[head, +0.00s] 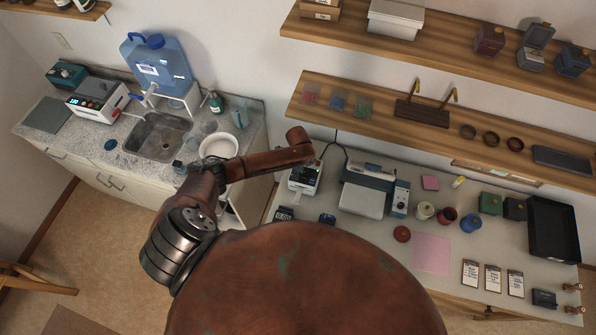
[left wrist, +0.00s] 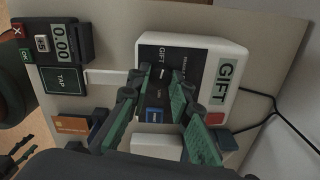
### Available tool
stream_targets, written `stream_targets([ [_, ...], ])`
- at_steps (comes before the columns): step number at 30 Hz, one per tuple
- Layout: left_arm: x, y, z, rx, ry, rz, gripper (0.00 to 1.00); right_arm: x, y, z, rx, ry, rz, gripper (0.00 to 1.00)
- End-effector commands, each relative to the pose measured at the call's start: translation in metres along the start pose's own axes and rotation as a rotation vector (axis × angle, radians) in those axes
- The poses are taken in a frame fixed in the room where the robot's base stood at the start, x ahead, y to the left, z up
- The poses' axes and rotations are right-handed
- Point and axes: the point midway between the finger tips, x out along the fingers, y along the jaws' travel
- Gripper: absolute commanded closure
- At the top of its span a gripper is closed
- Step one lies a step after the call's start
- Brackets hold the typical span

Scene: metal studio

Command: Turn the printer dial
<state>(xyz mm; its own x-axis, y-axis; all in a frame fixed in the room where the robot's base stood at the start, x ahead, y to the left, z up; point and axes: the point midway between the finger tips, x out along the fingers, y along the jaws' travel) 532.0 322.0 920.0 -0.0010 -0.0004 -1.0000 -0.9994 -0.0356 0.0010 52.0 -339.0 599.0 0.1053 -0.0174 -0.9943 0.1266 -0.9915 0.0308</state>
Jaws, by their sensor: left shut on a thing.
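The printer is a white box with a dark face and GIFT labels; it stands at the left end of the long counter in the head view (head: 305,180) and fills the top middle of the left wrist view (left wrist: 222,50). Its dial (left wrist: 163,77) appears as a dark part with a small white mark between my fingertips. My left gripper (left wrist: 158,84) has its green-padded fingers apart on either side of the dial and shut on it; contact is hard to see. In the head view my left arm reaches over the printer.
In the left wrist view a card terminal (left wrist: 63,42), a TAP pad (left wrist: 64,80) and an orange card (left wrist: 72,124) lie beside the printer. In the head view a larger grey-white machine (head: 364,193) stands to its right, and a shelf (head: 380,112) hangs behind.

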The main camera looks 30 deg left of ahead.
Motion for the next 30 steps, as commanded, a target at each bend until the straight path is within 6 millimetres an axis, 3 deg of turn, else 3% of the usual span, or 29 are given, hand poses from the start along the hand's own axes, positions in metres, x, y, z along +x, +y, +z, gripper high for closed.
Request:
stream_targets([
  [12,0.0,-0.0002,0.0009,-0.191,-0.002,-0.001,1.0,-0.0067,0.0018,-0.0001,0.0,-0.001,0.002,0.54],
  [29,0.0001,-0.0003,0.0012,-0.217,-0.002,-0.001,1.0,-0.0071,0.0017,0.0002,0.0,-0.001,0.002,0.54],
  [30,0.0001,-0.0003,0.0011,-0.217,-0.002,-0.001,0.78,-0.0071,0.0017,0.0002,0.0,-0.001,0.002,0.54],
])
